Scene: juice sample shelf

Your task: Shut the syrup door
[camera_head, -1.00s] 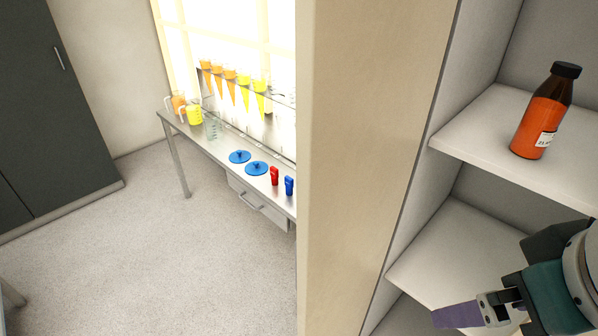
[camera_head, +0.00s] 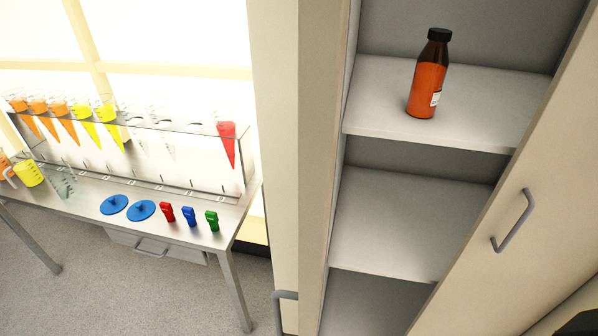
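The cabinet (camera_head: 384,228) is open, and its shelves show. A bottle (camera_head: 428,82) with orange-brown contents, a black cap and a pale label stands upright on the upper shelf. A beige door panel (camera_head: 540,165) with a grey bar handle (camera_head: 513,221) borders the opening on the right. Another beige panel (camera_head: 274,130) stands at the left of the opening, with a handle (camera_head: 286,297) low on it. I cannot tell from markings which panel is the syrup door. Neither gripper shows; a dark piece at the bottom right corner may be part of my arm.
A metal table (camera_head: 75,203) stands to the left by the bright window. It carries a rack of coloured cones (camera_head: 227,143), a yellow jug (camera_head: 29,173), blue lids (camera_head: 141,210) and red, blue and green clips (camera_head: 189,216). The floor before it is clear.

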